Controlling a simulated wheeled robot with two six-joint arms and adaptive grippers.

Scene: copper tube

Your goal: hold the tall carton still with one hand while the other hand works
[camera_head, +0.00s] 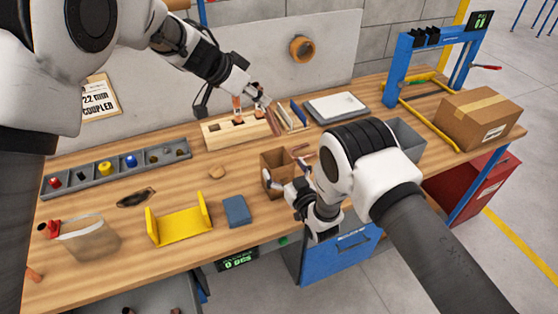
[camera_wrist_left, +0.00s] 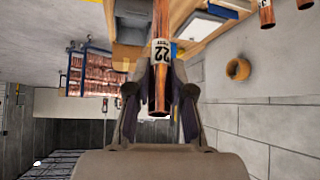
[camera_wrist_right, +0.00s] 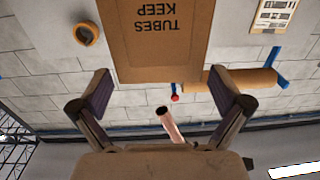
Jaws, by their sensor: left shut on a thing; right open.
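The tall carton (camera_head: 275,161) is an open brown box standing upright near the bench's front edge. In the right wrist view its printed face (camera_wrist_right: 160,35) fills the top middle, reading upside down. My right gripper (camera_head: 284,176) is open, with its fingers spread near the carton; contact cannot be told. My left gripper (camera_head: 257,98) is shut on a copper tube (camera_wrist_left: 160,78) with a white "22" label, above the wooden rack's right end. Another copper tube (camera_wrist_right: 170,124) shows between the right gripper's fingers in the right wrist view, apart from them.
The wooden rack (camera_head: 220,133) holds copper pieces behind the carton. A yellow bracket (camera_head: 180,226) and a blue block (camera_head: 236,211) lie to the left. A grey bin (camera_head: 406,137) and a cardboard box (camera_head: 479,118) stand to the right.

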